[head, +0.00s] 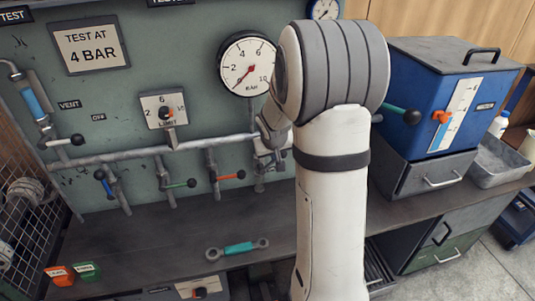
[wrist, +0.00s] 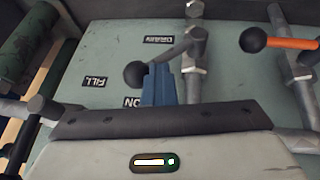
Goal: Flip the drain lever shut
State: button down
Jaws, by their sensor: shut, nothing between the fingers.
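In the wrist view, where the labels appear upside down, the lever with a grey handle and black ball knob (wrist: 135,73) slants from a pipe fitting down left to its knob. A blurred label that looks like DRAIN (wrist: 164,40) is beside it. My gripper (wrist: 158,70) has its blue fingers shut and empty. The fingertips overlap the right side of the knob and the handle; I cannot tell whether they touch. In the head view my white arm hides my gripper and most of this area.
An orange lever (wrist: 290,43) with a black knob sits to the right in the wrist view. In the head view, a green lever (head: 180,184) and a blue lever (head: 104,184) hang along the pipe. A teal wrench (head: 238,248) lies on the dark bench (head: 150,240).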

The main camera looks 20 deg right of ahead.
aim_at(282, 155)
jog(key=shift+d+f+b, duration=0.4)
jog(key=shift+d, duration=0.3)
jog(key=shift+d+f+b, duration=0.35)
jog(key=shift+d+f, duration=0.05)
jog(key=shift+d, duration=0.25)
jog(key=d+f+b, duration=0.1)
jog(key=b, duration=0.1)
jog(key=shift+s+f+b, duration=0.15)
jog(key=shift+b, duration=0.25)
jog(key=f+b, duration=0.1)
jog(key=b, duration=0.4)
jog(key=d+f+b, duration=0.1)
jog(key=b, duration=0.5)
jog(key=shift+s+y, duration=0.2)
jog(key=shift+y, duration=0.2)
jog(key=shift+s+f+b, duration=0.1)
jog(key=shift+b, duration=0.8)
jog(key=shift+s+f+b, duration=0.15)
jog(key=shift+f+b, duration=0.05)
jog(key=shift+b, duration=0.25)
jog(key=shift+a, duration=0.1)
jog(key=s+d+r+p, duration=0.5)
jog(key=s+r, duration=0.1)
jog(key=r, duration=0.2)
jog(key=shift+d+r+y, duration=0.35)
jog(key=shift+y, duration=0.05)
